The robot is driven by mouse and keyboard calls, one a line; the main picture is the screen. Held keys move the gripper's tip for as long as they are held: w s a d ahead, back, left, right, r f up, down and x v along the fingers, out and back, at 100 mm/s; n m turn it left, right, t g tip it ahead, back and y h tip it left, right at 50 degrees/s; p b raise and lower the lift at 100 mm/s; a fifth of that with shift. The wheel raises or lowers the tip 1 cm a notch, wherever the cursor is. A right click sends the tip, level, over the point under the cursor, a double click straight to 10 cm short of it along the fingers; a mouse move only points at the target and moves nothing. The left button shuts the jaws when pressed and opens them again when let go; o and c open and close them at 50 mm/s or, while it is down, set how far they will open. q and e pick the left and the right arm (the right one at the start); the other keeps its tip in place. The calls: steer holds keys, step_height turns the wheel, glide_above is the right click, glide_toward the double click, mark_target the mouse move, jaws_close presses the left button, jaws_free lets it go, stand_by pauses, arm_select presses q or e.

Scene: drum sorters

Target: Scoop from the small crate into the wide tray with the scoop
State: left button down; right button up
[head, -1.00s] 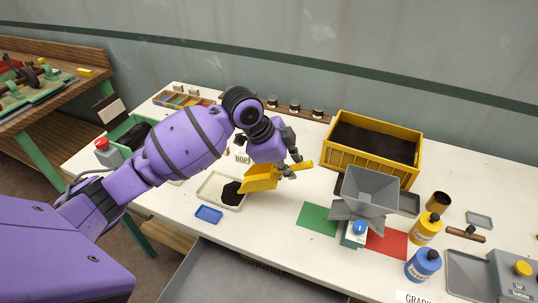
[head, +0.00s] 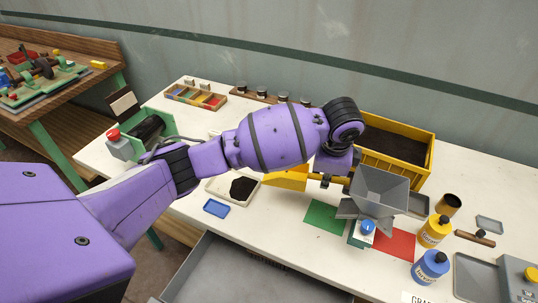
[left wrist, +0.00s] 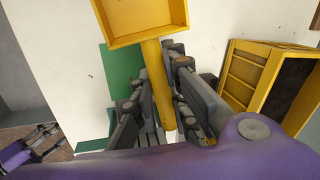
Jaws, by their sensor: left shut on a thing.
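My left gripper (head: 327,181) is shut on the handle of the yellow scoop (head: 286,180), held above the table between the tray and the grey hopper. In the left wrist view the handle runs between the fingers (left wrist: 160,105), and the scoop's pan (left wrist: 140,20) looks empty. The wide pale tray (head: 219,186) stands left of the scoop with a dark heap (head: 243,188) inside. The yellow crate (head: 428,162), holding dark grains (head: 395,143), is at the back right, partly hidden by my left arm. It also shows in the left wrist view (left wrist: 245,75).
A grey hopper (head: 378,190) stands close in front of the crate, right of my gripper. Green (head: 326,217) and red (head: 391,243) mats flank it. A blue dish (head: 216,208) lies before the tray. Yellow (head: 433,232) and blue (head: 427,266) bottles stand at right.

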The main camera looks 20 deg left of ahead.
arm_select(q)
steer(key=shift+w+v, duration=0.2)
steer(key=shift+v, duration=0.6)
steer(key=shift+w+v, duration=0.15)
steer(key=shift+v, duration=0.6)
steer(key=shift+r, duration=0.15)
